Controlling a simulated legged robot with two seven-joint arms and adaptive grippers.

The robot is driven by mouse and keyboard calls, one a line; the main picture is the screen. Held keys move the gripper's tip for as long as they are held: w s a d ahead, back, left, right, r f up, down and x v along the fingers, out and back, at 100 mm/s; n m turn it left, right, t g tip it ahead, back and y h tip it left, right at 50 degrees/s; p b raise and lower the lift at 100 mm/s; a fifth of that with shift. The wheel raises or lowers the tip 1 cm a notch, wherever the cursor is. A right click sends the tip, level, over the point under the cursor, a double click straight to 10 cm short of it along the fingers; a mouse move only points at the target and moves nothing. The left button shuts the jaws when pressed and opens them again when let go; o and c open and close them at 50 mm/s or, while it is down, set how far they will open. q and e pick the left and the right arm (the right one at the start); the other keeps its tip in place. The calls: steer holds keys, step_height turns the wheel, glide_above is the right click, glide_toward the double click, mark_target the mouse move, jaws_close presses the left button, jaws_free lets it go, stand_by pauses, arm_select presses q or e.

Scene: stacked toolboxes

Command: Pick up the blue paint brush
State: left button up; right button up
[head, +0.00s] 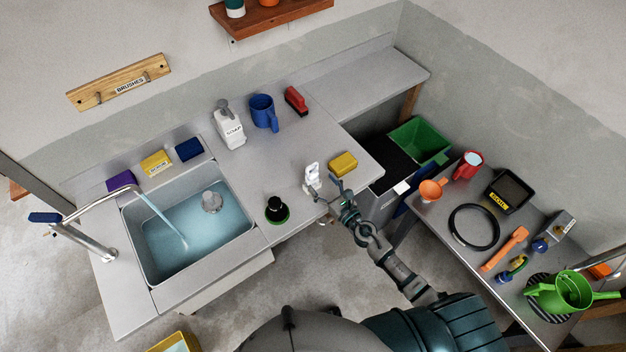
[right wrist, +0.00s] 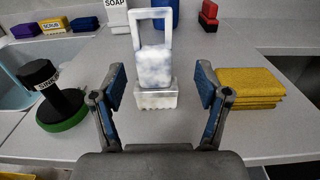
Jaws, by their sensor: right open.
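A white brush-like object with pale blue smears (head: 312,174) stands upright on the grey counter near its front edge. In the right wrist view this brush (right wrist: 154,68) has an open frame handle on top and a ridged white base. It is the only paint-brush-like thing I can make out; its blue is faint. My right gripper (head: 333,190) is at the counter edge, close to the brush. In the right wrist view the gripper (right wrist: 161,88) is open and empty, its fingers left and right of the brush, which stands beyond them. My left gripper is out of view.
A yellow sponge stack (right wrist: 248,86) is close right of the brush. A black-handled scrubber with a green base (right wrist: 50,98) stands left. The soap bottle (head: 229,130), blue mug (head: 263,112) and red brush (head: 296,101) stand behind. The water-filled sink (head: 158,272) is left.

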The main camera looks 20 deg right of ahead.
mark_target(315, 179)
steer(key=x, duration=0.5)
steer(key=shift+a+f, duration=0.2)
steer(key=shift+a, duration=0.3)
steer(key=shift+c, duration=0.5)
steer(key=shift+d, duration=0.15)
steer(key=c, duration=1.2)
steer(key=shift+c, duration=0.2)
